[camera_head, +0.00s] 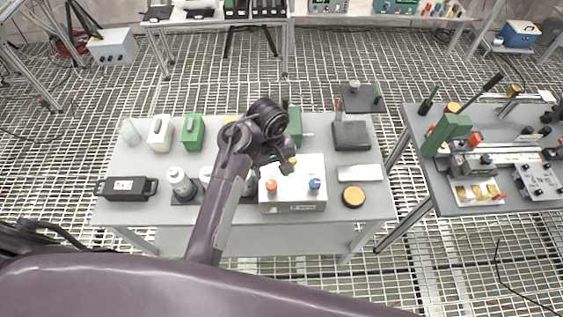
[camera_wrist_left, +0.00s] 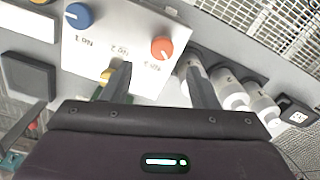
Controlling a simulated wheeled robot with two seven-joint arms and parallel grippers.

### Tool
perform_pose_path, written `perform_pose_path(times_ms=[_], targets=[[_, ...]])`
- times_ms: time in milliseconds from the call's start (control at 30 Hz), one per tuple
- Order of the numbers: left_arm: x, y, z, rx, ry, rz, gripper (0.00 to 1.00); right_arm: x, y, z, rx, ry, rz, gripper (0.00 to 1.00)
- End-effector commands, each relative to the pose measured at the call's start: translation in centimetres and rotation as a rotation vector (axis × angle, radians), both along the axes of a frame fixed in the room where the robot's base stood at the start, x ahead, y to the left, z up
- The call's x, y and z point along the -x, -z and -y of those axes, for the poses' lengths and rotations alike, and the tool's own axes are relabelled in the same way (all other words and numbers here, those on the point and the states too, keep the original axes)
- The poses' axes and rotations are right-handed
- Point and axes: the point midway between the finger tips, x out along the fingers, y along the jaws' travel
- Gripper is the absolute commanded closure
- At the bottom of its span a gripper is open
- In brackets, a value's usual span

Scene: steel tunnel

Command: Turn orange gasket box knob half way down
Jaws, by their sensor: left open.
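The white gasket box (camera_head: 293,199) stands on the middle table, with an orange knob (camera_head: 271,185) at its front left, a blue knob (camera_head: 314,184) at its front right and a yellow knob farther back, partly behind my gripper. My left gripper (camera_head: 283,163) is above the back part of the box, pointing down. In the left wrist view its open fingers (camera_wrist_left: 161,82) straddle empty space. The orange knob (camera_wrist_left: 162,47) shows just beyond the fingertips, apart from them. The blue knob (camera_wrist_left: 77,15) is at upper left. The yellow knob (camera_wrist_left: 105,76) is partly hidden by one finger.
Grey-white cylinders (camera_head: 180,183) stand left of the box, close to one finger in the wrist view. A black block (camera_head: 351,136), a white bar (camera_head: 360,173) and an orange-topped disc (camera_head: 353,197) lie to the right. A second table (camera_head: 447,208) stands at right.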

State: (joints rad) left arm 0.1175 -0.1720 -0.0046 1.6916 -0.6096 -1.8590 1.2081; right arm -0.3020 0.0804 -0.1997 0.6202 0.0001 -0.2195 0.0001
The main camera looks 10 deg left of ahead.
Motion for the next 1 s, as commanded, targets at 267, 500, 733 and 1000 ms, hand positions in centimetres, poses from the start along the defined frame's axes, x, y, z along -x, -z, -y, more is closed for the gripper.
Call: perform_pose_path(times_ms=[267,500,733,1000], targets=[[0.1,2.8,-0.3,-0.011,-0.003,-0.005,0.46,0.2,-0.7,0.0,0.001,0.000,-0.004,0.46],[0.1,6.3,-0.2,-0.011,-0.003,-0.002,0.46,0.3,-1.3,0.0,0.000,0.000,-0.005,0.46],[0.1,7.5,-0.1,-0.007,-0.006,-0.001,0.46,0.0,-1.4,0.0,0.000,0.000,-0.001,0.46],[0.1,7.5,-0.1,-0.007,-0.005,-0.002,0.58,-0.1,-1.4,0.0,0.000,0.000,0.000,0.46]])
